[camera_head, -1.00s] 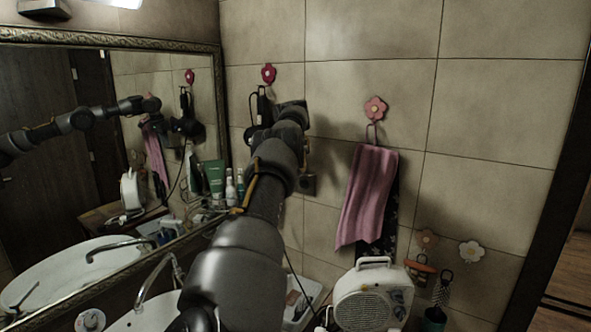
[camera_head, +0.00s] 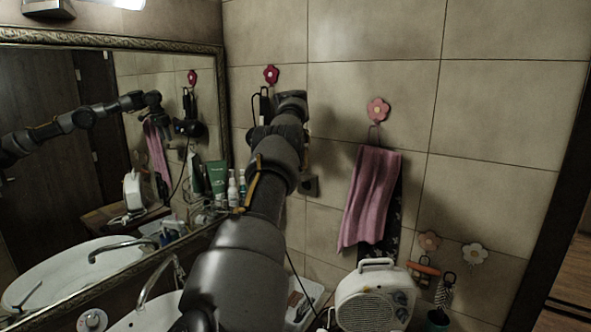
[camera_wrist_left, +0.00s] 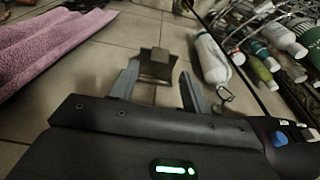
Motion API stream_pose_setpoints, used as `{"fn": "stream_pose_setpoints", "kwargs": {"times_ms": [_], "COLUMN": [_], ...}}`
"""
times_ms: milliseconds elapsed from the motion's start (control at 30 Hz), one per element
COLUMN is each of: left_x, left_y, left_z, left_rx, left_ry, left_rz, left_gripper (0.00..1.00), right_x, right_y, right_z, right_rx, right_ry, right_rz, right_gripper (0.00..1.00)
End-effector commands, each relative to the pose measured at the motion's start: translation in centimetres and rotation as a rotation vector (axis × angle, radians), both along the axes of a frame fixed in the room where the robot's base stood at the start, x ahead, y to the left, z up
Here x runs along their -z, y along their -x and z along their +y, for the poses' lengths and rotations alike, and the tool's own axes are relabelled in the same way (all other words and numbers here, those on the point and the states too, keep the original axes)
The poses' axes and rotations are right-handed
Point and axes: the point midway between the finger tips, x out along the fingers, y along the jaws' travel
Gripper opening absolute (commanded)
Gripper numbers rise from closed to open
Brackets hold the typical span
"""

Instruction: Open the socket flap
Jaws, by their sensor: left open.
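Contact cannot be told. In the head view the fingers are hidden behind my wrist. My right gripper is not in view.
A pink towel (camera_head: 370,198) hangs right of the socket. A white fan heater (camera_head: 375,298) stands below it. Bottles (camera_head: 232,190) and a wire rack stand left, near the mirror (camera_head: 100,140).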

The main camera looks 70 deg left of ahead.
Motion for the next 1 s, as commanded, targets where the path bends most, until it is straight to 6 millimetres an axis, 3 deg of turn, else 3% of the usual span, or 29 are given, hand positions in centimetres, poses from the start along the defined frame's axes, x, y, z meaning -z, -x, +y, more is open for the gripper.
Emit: {"fn": "stream_pose_setpoints", "kwargs": {"times_ms": [100,300,1000], "left_x": [-1.8,-3.2,-3.1], "left_y": [0.3,0.6,0.7], "left_z": [-0.2,-0.4,-0.4], "left_rx": [0.0,-0.001,0.001], "left_ry": [-0.002,0.001,0.0], "left_rz": [-0.002,-0.001,0.001], "left_gripper": [0.47,0.47,0.47], "right_x": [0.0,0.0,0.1], "right_y": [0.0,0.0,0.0], "right_z": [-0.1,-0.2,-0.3], "right_rx": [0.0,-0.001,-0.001], "right_ry": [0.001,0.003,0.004], "right_rz": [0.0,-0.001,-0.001], "right_gripper": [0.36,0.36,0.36]}}
